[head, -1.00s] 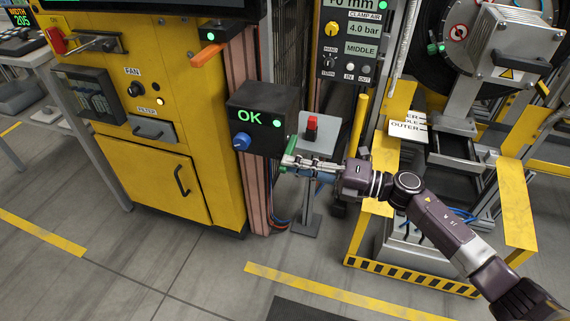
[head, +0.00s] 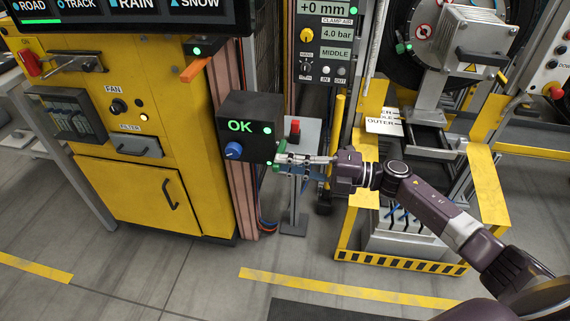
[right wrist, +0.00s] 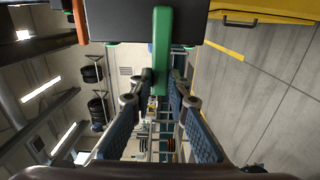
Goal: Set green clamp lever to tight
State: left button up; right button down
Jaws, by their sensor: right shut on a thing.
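The green clamp lever (head: 277,162) is at the lower right edge of the black box (head: 249,112) that shows OK. It looks like a short green bar and is partly covered by my fingers. In the right wrist view the lever (right wrist: 161,40) is a long green bar running from the dark box down between my fingers. My right gripper (head: 286,161) reaches in from the right and is shut on the lever; its fingers (right wrist: 162,98) lie on both sides of the lever's end. My left gripper is not in view.
The box carries a blue knob (head: 233,150). A red button (head: 295,127) on a grey stand is just behind my gripper. A yellow cabinet (head: 150,195) stands at left, and a yellow-framed tyre machine (head: 487,200) at right. An orange lever (head: 196,69) sits above the box.

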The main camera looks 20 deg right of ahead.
jog(key=c, duration=1.8)
grip_release()
jog(key=shift+c, duration=0.2)
jog(key=shift+d, duration=0.1)
jog(key=v, duration=1.2)
